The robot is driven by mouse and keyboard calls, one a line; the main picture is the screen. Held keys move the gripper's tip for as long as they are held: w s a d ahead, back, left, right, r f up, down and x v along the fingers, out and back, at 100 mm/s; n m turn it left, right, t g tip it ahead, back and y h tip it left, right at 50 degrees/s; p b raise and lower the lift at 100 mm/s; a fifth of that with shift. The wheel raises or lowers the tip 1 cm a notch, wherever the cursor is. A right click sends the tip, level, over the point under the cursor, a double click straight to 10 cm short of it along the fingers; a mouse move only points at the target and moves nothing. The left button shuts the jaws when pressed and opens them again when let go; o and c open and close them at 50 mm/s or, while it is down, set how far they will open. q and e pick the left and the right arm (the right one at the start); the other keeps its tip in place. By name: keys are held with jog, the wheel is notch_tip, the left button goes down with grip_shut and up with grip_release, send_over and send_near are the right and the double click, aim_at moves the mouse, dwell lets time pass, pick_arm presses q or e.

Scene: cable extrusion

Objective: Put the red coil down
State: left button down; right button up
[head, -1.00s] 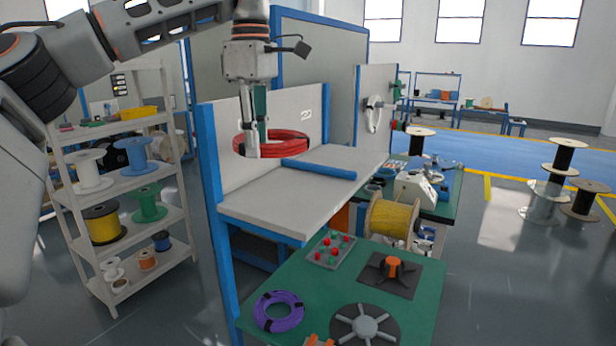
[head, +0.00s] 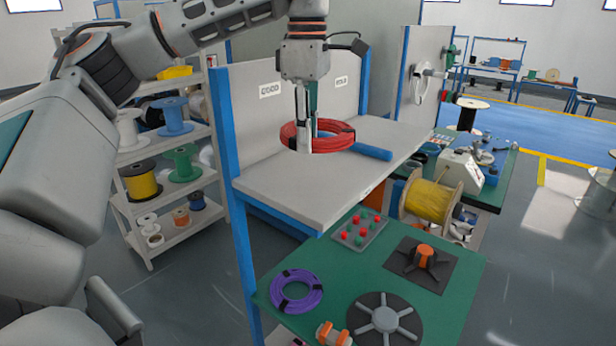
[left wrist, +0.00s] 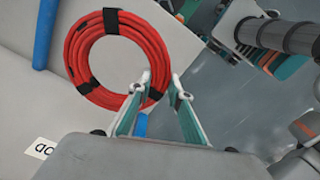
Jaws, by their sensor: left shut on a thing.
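The red coil (head: 335,143) is a ring of red cable with black bands, held roughly level over the pale shelf board (head: 290,200). My left gripper (head: 308,142) points down and is shut on the near side of the coil. In the left wrist view the ring (left wrist: 156,50) shows nearly whole, with the fingertips (left wrist: 162,84) at its edge. I cannot tell whether the coil touches the board or hangs just above it. My right gripper is not in view.
A blue bar (head: 372,151) lies on the board close to the coil's right. A labelled back panel (head: 250,115) stands behind. The board's front left part is bare. Below, a green table (head: 340,285) carries a purple coil (head: 297,291) and a yellow spool (head: 432,202) stands to the right.

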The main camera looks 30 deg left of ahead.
pick_arm(q)
send_over(307, 192)
notch_tip(307, 192, down, 5)
jog(key=shift+r, duration=0.1)
jog(key=shift+d+f, duration=0.1)
jog(key=shift+f, duration=0.4)
notch_tip(307, 192, down, 3)
jog(key=shift+f, duration=0.2)
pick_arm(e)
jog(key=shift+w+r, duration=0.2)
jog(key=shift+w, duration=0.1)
pick_arm(q)
jog(key=c, duration=1.8)
grip_release()
jog(key=shift+c, duration=0.2)
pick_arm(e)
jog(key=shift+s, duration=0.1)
